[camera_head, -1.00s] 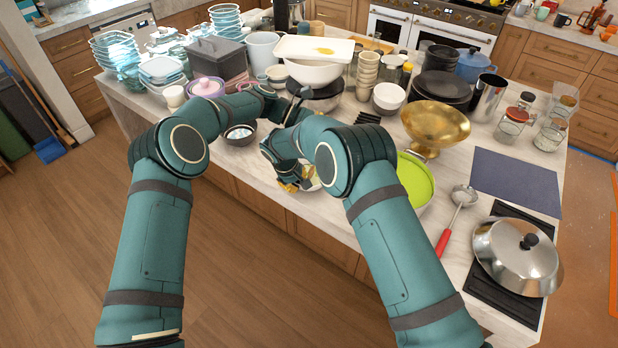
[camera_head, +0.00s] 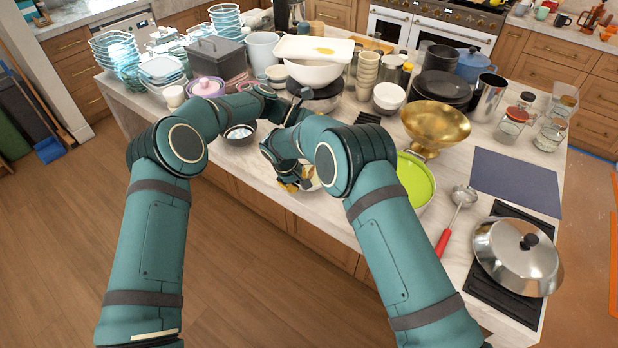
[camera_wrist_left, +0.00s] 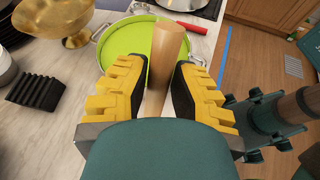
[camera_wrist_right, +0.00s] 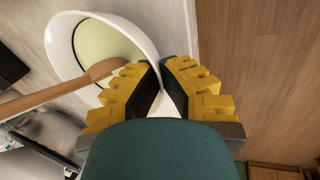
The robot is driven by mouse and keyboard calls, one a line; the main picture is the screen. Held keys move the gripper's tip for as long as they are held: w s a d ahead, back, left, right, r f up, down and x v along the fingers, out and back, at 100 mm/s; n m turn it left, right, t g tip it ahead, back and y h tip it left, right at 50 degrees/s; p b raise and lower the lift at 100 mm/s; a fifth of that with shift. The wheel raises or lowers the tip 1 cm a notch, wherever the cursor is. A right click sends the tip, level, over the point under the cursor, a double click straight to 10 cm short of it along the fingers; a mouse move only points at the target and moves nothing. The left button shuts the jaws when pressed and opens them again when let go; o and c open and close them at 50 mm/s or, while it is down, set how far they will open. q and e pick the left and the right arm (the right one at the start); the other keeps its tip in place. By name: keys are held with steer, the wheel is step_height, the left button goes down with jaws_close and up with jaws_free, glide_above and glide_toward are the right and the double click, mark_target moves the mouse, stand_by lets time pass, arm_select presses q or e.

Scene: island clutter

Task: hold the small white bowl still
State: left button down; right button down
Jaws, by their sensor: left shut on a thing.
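The small white bowl (camera_wrist_right: 88,20), with a pale yellow-green inside, shows in the right wrist view. My right gripper (camera_wrist_right: 163,70) is shut on its rim, with the white wall between the fingers. In the head view my right gripper (camera_head: 289,185) is at the near counter edge, and the bowl (camera_head: 314,184) is mostly hidden behind my arm. My left gripper (camera_wrist_left: 168,72) is shut on a round wooden handle (camera_wrist_left: 165,48). In the right wrist view a wooden utensil (camera_wrist_right: 60,95) reaches over the bowl rim. The left fingers are hidden in the head view.
A lime-green dish (camera_head: 414,183), a gold bowl (camera_head: 436,124) and a red-handled ladle (camera_head: 459,199) stand to the right. A small dark bowl (camera_head: 239,137) is to the left. Stacked dishes crowd the back. The floor in front is clear.

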stand_by(0.3)
arm_select(q)
steer(key=shift+w+a, duration=0.15)
steer(key=shift+a, duration=0.1)
steer(key=shift+s+d+r, duration=0.2)
steer(key=shift+d+r, duration=0.1)
steer(key=shift+r, duration=0.6)
steer(key=shift+s+d+r, duration=0.25)
steer(key=shift+d+r, duration=0.05)
steer(key=shift+r, duration=0.55)
steer(key=shift+s+d+r, duration=0.2)
steer(key=shift+d+r, duration=0.1)
steer(key=shift+r, duration=0.6)
steer(key=shift+r, duration=0.1)
steer(key=shift+r, duration=2.45)
arm_select(e)
steer(key=c, duration=1.1)
jaws_free()
steer(key=shift+o, duration=0.2)
